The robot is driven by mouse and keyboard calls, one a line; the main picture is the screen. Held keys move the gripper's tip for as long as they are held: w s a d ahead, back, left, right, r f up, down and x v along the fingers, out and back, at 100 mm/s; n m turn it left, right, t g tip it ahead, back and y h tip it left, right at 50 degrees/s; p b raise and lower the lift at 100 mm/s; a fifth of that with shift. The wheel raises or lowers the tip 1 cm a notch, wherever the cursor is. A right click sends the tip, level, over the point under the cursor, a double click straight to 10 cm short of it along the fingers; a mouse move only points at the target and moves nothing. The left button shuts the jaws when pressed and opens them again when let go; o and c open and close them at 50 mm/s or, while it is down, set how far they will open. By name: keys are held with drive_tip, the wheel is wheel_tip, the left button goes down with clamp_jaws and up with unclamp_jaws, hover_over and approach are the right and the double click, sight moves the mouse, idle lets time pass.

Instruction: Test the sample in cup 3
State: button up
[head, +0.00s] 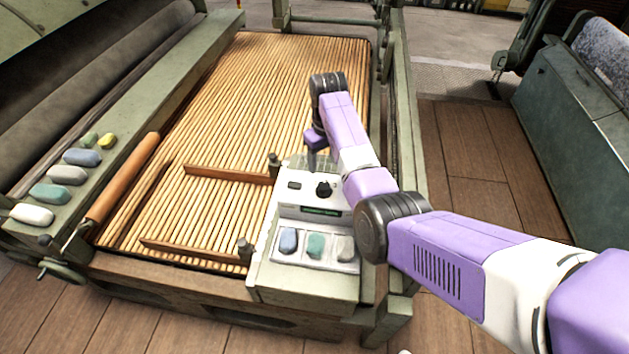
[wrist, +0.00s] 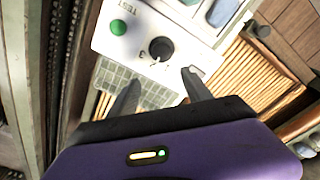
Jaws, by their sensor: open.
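A white and grey test unit (head: 305,212) stands at the right front of the slatted bed. Its black dial knob (head: 323,188) also shows in the wrist view (wrist: 160,48), with small marks around it; I cannot tell its setting. A green button (wrist: 118,27) sits beside the word TEST. In front, a white tray (head: 300,259) holds a blue sample (head: 288,240), a teal sample (head: 316,245) and a grey sample (head: 346,248); no cup numbers are readable. My gripper (wrist: 160,79) is open and empty, its fingers pointing at the panel below the knob.
The slatted bed (head: 270,85) has low wooden rails (head: 228,174). Several coloured stones lie on the left ledge (head: 48,232) near a wooden roller (head: 124,178). A green frame post (head: 410,150) stands right of the unit. Plank floor (head: 470,165) is clear at right.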

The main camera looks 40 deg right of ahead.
sight(324, 185)
drive_tip(key=shift+s+a+g, duration=0.4)
drive_tip(key=shift+s+a, duration=0.1)
drive_tip(key=shift+s, duration=0.35)
drive_tip(key=shift+f, duration=3.85)
clamp_jaws()
